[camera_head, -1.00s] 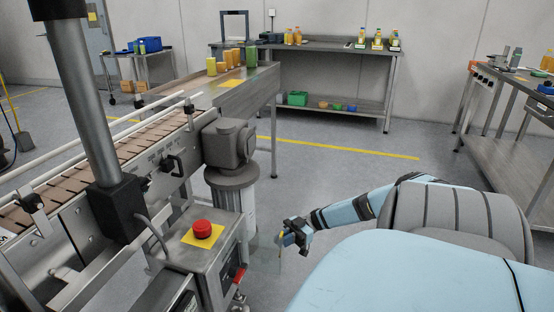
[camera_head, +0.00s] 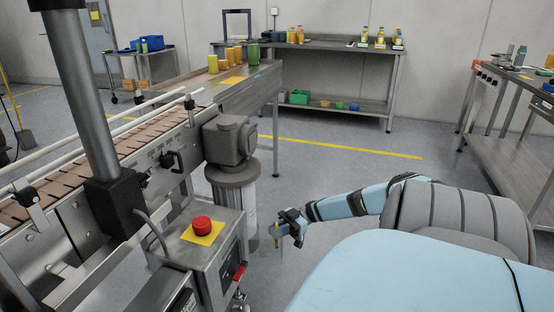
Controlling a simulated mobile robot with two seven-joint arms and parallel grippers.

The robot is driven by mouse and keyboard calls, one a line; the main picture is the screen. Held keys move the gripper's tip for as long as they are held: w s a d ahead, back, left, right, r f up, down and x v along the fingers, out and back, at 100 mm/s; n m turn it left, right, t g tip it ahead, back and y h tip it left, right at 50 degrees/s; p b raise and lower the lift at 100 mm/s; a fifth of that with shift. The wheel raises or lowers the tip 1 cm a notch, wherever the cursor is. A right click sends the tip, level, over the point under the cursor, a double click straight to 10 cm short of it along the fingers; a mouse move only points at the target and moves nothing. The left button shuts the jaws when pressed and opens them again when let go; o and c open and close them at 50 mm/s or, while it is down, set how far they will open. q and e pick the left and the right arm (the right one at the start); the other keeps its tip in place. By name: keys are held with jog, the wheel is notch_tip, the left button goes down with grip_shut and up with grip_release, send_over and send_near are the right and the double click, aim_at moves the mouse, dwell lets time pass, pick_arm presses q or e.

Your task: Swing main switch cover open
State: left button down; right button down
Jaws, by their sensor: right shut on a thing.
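The main switch cover (camera_head: 264,250) is a clear, see-through panel at the right side of the grey control box (camera_head: 208,260). It stands out from the box's front face, swung away from the red main switch (camera_head: 240,272), which is exposed. My right gripper (camera_head: 278,237) reaches in from the right and is shut on the cover near its outer edge. The cover's outline is faint, so its exact angle is hard to tell. My left gripper is not in view.
A red emergency button (camera_head: 202,223) on a yellow plate tops the box. A conveyor (camera_head: 110,150) and a grey motor (camera_head: 230,140) stand behind and left. Open floor (camera_head: 340,170) lies beyond my right arm. Benches stand at the back and right.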

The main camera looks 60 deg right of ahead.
jog(key=c, duration=1.6)
grip_release()
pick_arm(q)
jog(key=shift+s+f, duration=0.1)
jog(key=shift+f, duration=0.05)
pick_arm(e)
jog(key=shift+o, duration=0.5)
pick_arm(q)
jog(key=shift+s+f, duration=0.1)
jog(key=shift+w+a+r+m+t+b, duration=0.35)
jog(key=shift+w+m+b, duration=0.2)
jog(key=shift+b, duration=0.2)
pick_arm(e)
jog(key=v, duration=1.3)
jog(key=shift+s+d, duration=0.2)
jog(key=shift+d, duration=0.05)
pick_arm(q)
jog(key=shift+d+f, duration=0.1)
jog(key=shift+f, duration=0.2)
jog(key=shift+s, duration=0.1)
pick_arm(e)
jog(key=shift+s+f, duration=0.1)
